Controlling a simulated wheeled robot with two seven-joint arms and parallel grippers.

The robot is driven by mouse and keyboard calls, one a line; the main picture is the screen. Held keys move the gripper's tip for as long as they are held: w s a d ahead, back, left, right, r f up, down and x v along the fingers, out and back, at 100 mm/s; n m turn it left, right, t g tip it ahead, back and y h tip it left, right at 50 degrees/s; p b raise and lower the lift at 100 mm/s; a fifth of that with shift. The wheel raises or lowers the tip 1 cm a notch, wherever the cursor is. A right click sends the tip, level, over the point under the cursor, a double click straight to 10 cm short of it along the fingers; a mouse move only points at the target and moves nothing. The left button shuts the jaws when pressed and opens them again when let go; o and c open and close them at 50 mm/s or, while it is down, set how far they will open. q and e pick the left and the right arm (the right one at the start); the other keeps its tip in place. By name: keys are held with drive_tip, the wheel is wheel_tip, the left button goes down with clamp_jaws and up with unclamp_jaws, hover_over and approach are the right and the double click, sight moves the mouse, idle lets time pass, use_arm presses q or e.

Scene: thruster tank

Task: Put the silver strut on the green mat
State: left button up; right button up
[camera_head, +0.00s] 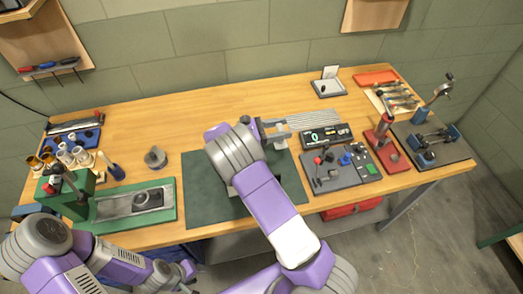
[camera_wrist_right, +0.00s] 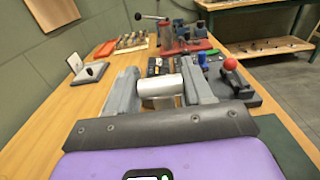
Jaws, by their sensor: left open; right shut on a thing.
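My right gripper (camera_head: 281,133) is shut on the silver strut (camera_wrist_right: 162,88), which shows as a smooth, shiny, rounded piece between the two grey fingers in the wrist view. In the head view the fingers and arm largely hide it. The dark green mat (camera_head: 206,198) lies flat at the middle front of the table, partly covered by my right arm. The right gripper is at the mat's far right edge, pointing right. A corner of the mat shows at lower right in the wrist view (camera_wrist_right: 285,148). My left gripper (camera_head: 190,272) is open and empty, low at the table's front.
A ribbed grey piece (camera_head: 315,118) lies just beyond the right fingertips. A green-based press (camera_head: 130,205) and a small grey part (camera_head: 155,158) stand left. The mat's left half is clear.

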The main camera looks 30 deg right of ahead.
sight(279, 144)
wheel_tip(279, 144, down, 8)
drive_tip(key=shift+s+r+b, duration=0.1)
drive_tip(key=shift+r+b, duration=0.1)
drive_tip(key=shift+b, duration=0.5)
drive_tip(key=shift+f, duration=0.2)
drive_tip(key=o, duration=1.1)
drive_tip(key=shift+c, duration=0.2)
drive_tip(key=shift+r, duration=0.25)
drive_tip(key=v, duration=1.2)
